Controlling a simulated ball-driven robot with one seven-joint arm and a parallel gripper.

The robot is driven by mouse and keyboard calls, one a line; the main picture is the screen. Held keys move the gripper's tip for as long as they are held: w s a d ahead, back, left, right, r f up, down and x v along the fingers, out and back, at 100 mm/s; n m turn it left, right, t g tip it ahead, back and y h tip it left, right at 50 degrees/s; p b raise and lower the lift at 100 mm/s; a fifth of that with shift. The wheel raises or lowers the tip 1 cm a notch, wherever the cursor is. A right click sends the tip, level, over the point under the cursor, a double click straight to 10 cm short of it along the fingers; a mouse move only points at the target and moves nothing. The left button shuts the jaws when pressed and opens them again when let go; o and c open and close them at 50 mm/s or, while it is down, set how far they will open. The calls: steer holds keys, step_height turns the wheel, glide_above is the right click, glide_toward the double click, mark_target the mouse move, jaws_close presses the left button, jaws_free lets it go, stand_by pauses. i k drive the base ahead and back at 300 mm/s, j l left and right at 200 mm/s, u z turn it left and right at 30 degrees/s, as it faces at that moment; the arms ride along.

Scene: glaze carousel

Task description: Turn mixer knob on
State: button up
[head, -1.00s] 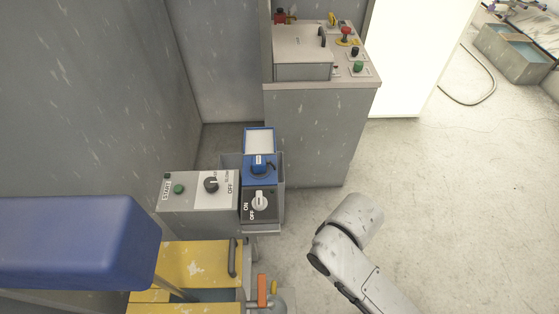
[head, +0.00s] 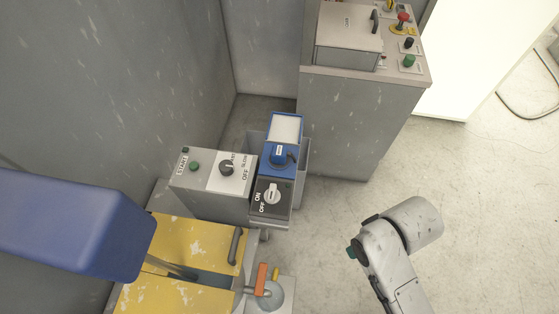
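A control box with a black face marked ON and OFF carries a white knob (head: 272,194). The knob's handle stands roughly upright in the picture; which label it points to is hard to tell. To its left a grey box (head: 212,174) carries a black knob (head: 227,168) marked with OFF and SLOW, and a green button by a START label. Which of these is the mixer knob is not shown by any readable label. My arm shows at the lower right, apart from both boxes; my gripper's fingers are not visible.
A blue unit (head: 283,156) sits just behind the black-faced box. A yellow-topped machine (head: 190,245) and a large blue body (head: 75,232) fill the lower left. A grey cabinet (head: 358,120) stands behind. The floor (head: 455,190) at right is open.

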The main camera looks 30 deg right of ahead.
mark_target(271, 197)
steer(key=k+u, duration=0.5)
steer(key=u, duration=0.2)
steer(key=k+j+u, duration=0.2)
steer(key=u, duration=0.15)
